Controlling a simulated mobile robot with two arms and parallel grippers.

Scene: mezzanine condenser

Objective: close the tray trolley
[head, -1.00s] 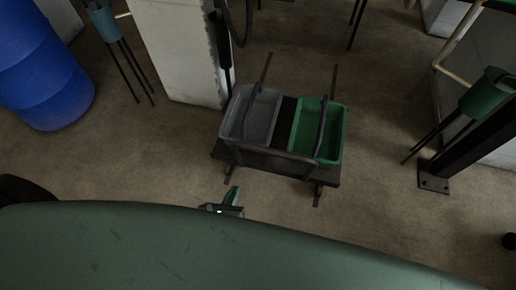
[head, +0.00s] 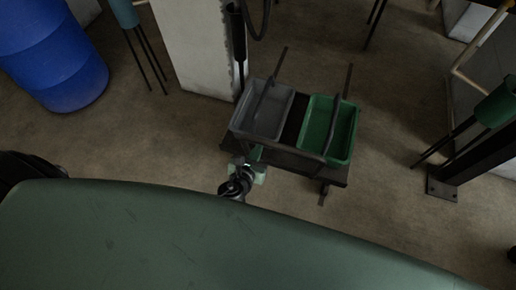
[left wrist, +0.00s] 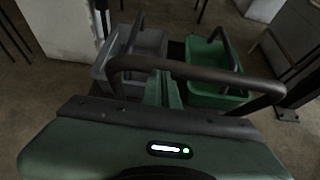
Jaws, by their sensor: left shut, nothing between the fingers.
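The tray trolley is a low dark cart with a grey tray (head: 262,110) on its left and a green tray (head: 328,130) on its right. Both trays look empty. Dark bars rise over them, and a dark handle bar (left wrist: 200,73) crosses the left wrist view. My left gripper (head: 252,156) is at the trolley's near left edge, its green fingers shut and empty. In the left wrist view the fingers (left wrist: 162,82) are close to the handle bar, in front of the trays. I cannot tell whether they touch it. My right gripper is not in view.
A blue barrel (head: 55,55) stands at the far left. A pale block or column (head: 195,45) stands behind the trolley's left side. A dark post with a foot plate (head: 441,186) is at the right. Floor right of the trolley is clear.

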